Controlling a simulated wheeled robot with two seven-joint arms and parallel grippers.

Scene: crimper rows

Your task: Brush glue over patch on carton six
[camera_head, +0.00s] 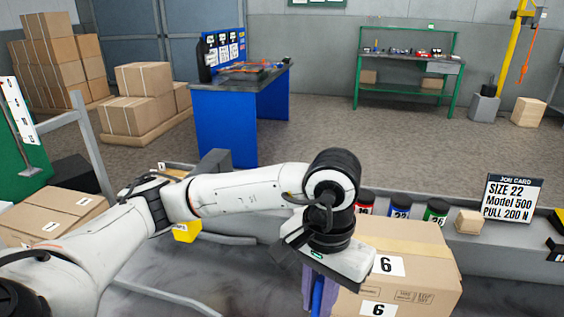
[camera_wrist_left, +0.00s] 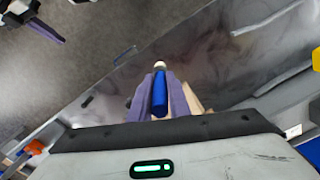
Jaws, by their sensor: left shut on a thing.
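Carton six (camera_head: 420,262) is a brown box with white labels marked 6 on its top and front and a tape strip along its top. My left gripper (camera_head: 318,292) is beside the carton's left side, pointing down. It is shut on a blue handle with a pale tip, likely the glue brush (camera_wrist_left: 159,92), seen between the purple fingers in the left wrist view. The brush's bristles are not clear to me. No patch can be made out; my arm hides part of the carton. A purple finger at the top left of the wrist view seems to be my right gripper (camera_wrist_left: 46,30).
Red, blue and green lidded jars (camera_head: 399,208), a small wooden block (camera_head: 468,221) and a job card (camera_head: 513,198) stand on the ledge behind the carton. Another carton (camera_head: 52,214) lies at the left. A yellow thing (camera_head: 187,232) sits beneath my left arm.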

